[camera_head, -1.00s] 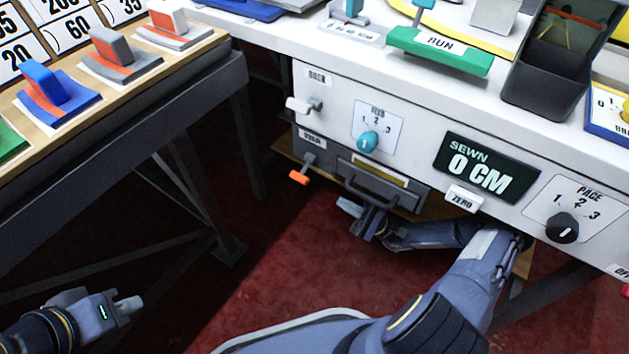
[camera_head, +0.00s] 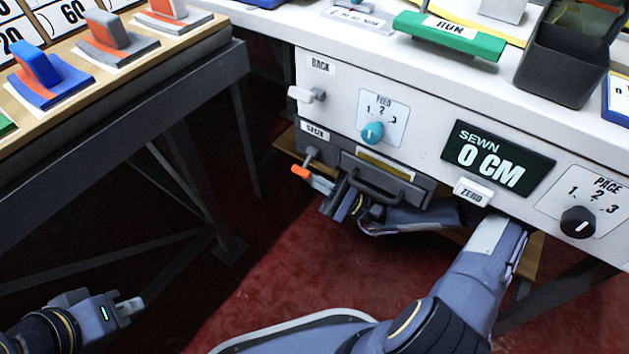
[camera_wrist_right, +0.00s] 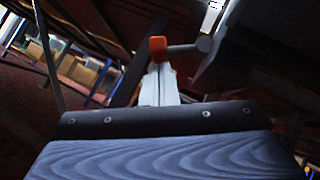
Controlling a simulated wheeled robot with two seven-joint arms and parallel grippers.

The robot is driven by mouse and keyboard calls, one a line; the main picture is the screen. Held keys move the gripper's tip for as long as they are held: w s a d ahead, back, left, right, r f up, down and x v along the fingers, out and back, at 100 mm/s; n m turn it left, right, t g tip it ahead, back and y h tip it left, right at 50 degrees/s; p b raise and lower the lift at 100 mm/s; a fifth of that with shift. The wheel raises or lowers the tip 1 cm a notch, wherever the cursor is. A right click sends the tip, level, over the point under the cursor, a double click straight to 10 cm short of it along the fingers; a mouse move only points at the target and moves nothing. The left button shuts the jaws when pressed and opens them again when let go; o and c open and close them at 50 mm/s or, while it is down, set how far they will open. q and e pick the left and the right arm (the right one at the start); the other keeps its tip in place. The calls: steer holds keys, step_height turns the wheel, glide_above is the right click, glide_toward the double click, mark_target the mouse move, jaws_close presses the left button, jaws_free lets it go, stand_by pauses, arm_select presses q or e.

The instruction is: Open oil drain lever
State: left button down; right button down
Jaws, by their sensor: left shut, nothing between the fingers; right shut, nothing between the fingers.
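The lever with an orange tip (camera_head: 301,171) hangs on a grey rod below a small label at the left end of the white machine front. My right gripper (camera_head: 318,181) is shut, with nothing between its fingers. Its fingertips are right beside the orange tip, on its right side in the head view. In the right wrist view the orange tip (camera_wrist_right: 157,47) stands just beyond the closed fingertips (camera_wrist_right: 160,70); whether they touch is not clear. My left gripper (camera_head: 130,307) is shut and empty at the lower left, far from the machine.
A dark drawer with a handle (camera_head: 372,190) sits right of the lever, above my right forearm. Above are a white BACK lever (camera_head: 306,94), a teal FEED knob (camera_head: 373,132) and a ZERO button (camera_head: 473,192). A wooden-topped table (camera_head: 150,70) stands at left. Red floor is open between.

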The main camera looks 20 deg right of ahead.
mark_target(304, 176)
steer(key=shift+r, duration=0.1)
stand_by(0.3)
steer(key=shift+s+a+r+m+t+p, duration=0.1)
steer(key=shift+s+a+m+t+p, duration=0.05)
steer(key=shift+m+t+p, duration=0.45)
steer(key=shift+m, duration=0.4)
steer(key=a+r+m+t+h+p, duration=0.1)
steer(key=m+t+h+p, duration=0.3)
steer(key=m, duration=0.2)
steer(key=s+a+r+m+t+h+p, duration=0.1)
steer(key=r+m+t+h+p, duration=0.1)
steer(key=m+t+h+p, duration=0.2)
steer(key=s+r+m+t+h+p, duration=0.1)
steer(key=m+t+h+p, duration=0.3)
steer(key=m, duration=0.6)
steer(key=shift+s+a+r+h+p, duration=0.1)
steer(key=shift+a+r+h+p, duration=0.35)
steer(key=shift+h, duration=0.55)
steer(key=shift+r+m+t+h+p, duration=0.1)
steer(key=shift+m+t+h+p, duration=0.4)
steer(key=shift+m+h, duration=0.6)
